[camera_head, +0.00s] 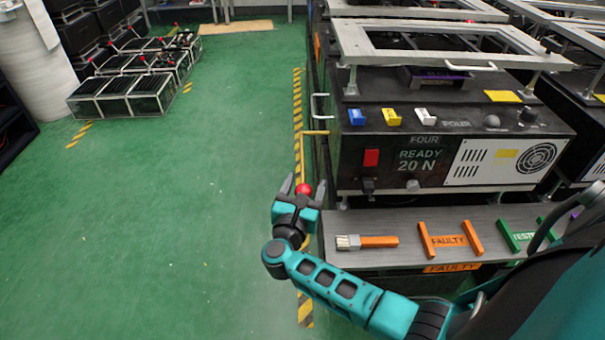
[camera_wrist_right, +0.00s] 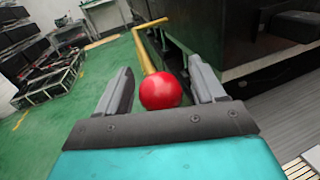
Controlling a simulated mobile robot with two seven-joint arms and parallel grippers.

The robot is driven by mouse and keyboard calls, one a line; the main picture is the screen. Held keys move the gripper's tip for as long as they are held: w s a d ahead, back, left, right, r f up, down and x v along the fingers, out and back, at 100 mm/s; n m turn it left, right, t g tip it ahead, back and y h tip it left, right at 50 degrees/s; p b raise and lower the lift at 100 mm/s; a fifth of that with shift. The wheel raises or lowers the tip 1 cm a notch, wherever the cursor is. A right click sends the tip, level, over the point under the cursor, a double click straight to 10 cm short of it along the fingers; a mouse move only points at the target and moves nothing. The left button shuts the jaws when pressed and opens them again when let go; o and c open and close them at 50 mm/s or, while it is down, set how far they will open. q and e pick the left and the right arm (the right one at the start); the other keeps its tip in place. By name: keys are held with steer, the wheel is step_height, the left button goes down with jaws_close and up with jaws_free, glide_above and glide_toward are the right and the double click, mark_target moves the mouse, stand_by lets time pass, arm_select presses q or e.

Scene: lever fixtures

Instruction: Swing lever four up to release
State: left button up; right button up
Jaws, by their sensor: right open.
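Fixture four (camera_head: 352,160) is a black box with a "FOUR" label and a display (camera_head: 418,160) reading "READY 20 N". Its yellow lever (camera_head: 302,155) is at its left side and hangs down, ending in a red ball knob (camera_head: 304,189). The right wrist view shows the yellow lever (camera_wrist_right: 143,52) running to the red knob (camera_wrist_right: 160,91). My right gripper (camera_head: 301,186) is open, with one finger on each side of the knob. It also shows in the right wrist view (camera_wrist_right: 163,78), with gaps visible between knob and fingers. My left gripper is not in view.
A grey shelf (camera_head: 345,259) below the fixture holds an orange-handled brush (camera_head: 378,241), "FAULTY" orange pieces (camera_head: 449,240) and green "TESTED" pieces (camera_head: 518,238). Black-and-yellow tape (camera_head: 297,100) runs along the floor.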

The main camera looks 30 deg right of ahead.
steer(key=shift+w+d, duration=0.15)
steer(key=shift+d, duration=0.05)
jaws_close()
stand_by(0.6)
